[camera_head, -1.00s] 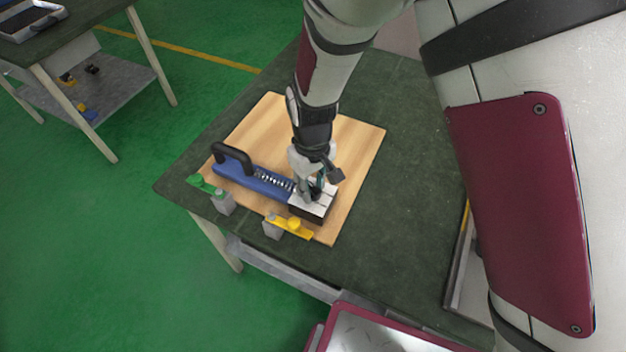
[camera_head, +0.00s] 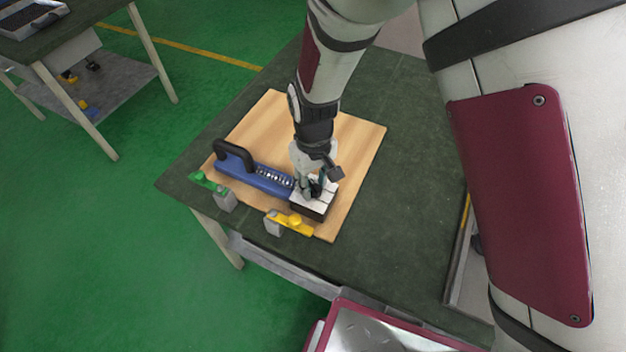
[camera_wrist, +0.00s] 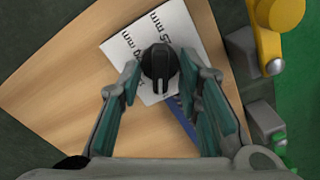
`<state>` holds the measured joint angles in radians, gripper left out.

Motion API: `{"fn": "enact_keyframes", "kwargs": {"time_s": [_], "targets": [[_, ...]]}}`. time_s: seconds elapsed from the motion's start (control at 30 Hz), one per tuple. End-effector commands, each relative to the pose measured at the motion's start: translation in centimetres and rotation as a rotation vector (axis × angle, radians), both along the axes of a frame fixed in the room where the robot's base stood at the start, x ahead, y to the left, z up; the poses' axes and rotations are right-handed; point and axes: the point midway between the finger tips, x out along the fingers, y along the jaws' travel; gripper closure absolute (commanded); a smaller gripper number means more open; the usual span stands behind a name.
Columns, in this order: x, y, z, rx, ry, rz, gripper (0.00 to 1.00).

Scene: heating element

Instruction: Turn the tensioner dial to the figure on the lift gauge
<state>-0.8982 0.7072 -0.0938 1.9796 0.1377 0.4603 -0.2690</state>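The black tensioner dial (camera_wrist: 160,64) sits on a white plate (camera_wrist: 192,30) in the wrist view. Printed text such as "5 mm" shows on the plate beside it, partly covered. My gripper (camera_wrist: 158,88) is open, with one teal-padded finger on each side of the dial; I cannot tell whether they touch it. In the head view my gripper (camera_head: 313,190) is down over the white-topped block (camera_head: 312,208) at the end of the blue tool (camera_head: 265,180), hiding most of the dial. The lift gauge and its figure cannot be made out.
The tool lies on a wooden board (camera_head: 356,150) on a dark green table (camera_head: 420,200). A yellow clamp (camera_head: 293,222) and a green clamp (camera_head: 207,183) stand along the board's near edge.

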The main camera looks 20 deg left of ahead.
Motion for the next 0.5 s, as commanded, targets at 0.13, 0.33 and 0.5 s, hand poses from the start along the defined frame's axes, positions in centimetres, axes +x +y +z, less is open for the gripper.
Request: {"fn": "enact_keyframes", "kwargs": {"time_s": [0.13, 0.33, 0.5], "targets": [[0.0, 0.0, 0.2, 0.001, -0.001, 0.0, 0.68], [0.1, 0.1, 2.6, 0.003, -0.002, 0.001, 0.68], [0.1, 0.1, 6.2, 0.004, -0.004, 0.001, 0.68]]}}
